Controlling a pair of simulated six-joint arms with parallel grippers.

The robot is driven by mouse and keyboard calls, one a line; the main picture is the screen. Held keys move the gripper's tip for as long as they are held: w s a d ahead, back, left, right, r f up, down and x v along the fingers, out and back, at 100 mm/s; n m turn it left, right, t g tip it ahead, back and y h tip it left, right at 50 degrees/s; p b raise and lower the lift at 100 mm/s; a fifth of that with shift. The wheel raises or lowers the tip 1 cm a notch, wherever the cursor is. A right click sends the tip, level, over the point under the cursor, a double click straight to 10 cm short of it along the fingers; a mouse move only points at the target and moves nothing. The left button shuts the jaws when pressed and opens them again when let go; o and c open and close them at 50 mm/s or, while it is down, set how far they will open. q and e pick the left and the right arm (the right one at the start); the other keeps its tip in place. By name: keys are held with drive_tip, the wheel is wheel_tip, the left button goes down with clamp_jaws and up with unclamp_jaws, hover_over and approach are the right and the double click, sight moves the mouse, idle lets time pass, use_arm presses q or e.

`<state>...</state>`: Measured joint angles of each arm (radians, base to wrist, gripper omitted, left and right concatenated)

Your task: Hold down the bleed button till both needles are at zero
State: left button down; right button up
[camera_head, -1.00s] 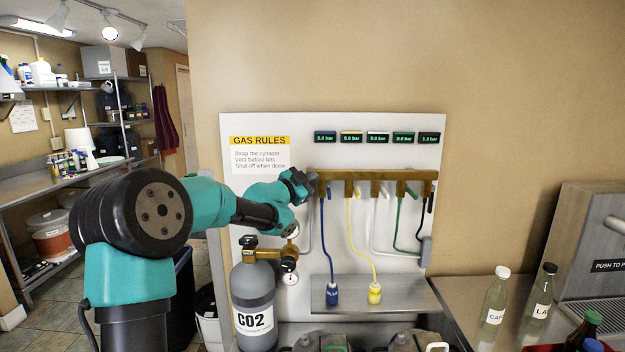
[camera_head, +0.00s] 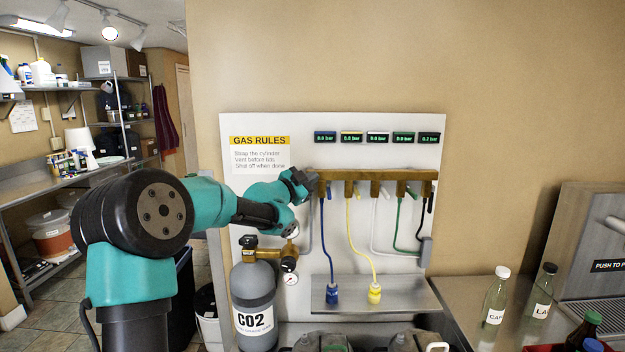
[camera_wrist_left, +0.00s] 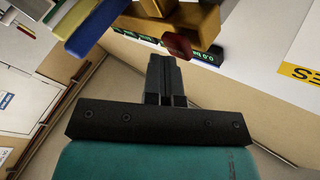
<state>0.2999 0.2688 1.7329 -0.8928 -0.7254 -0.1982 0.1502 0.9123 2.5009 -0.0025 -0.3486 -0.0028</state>
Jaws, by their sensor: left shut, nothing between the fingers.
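My left gripper (camera_head: 309,181) is shut and empty at the left end of the brass manifold (camera_head: 365,175). In the left wrist view, its closed fingers (camera_wrist_left: 166,65) point at a dark red button (camera_wrist_left: 178,46) on the brass end; the tips are at or touching it, and I cannot tell how far it is pressed. The button is hidden behind the gripper in the head view. My right gripper is not in view.
Several digital displays line the panel top; the rightmost display (camera_head: 429,137) seems to read 0.2 bar, the others about 0.0. The CO2 cylinder (camera_head: 252,290) stands below my arm. Blue and yellow hoses hang to a steel shelf (camera_head: 400,295). Bottles stand at right.

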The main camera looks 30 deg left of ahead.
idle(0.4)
use_arm(q)
drive_tip(key=shift+s+d, duration=0.55)
drive_tip(key=shift+s, duration=0.25)
drive_tip(key=shift+s, duration=0.1)
drive_tip(key=s+d, duration=0.1)
drive_tip(key=s, duration=0.1)
drive_tip(key=s+d, duration=0.1)
drive_tip(key=s, duration=0.1)
drive_tip(key=shift+d, duration=0.4)
idle(0.3)
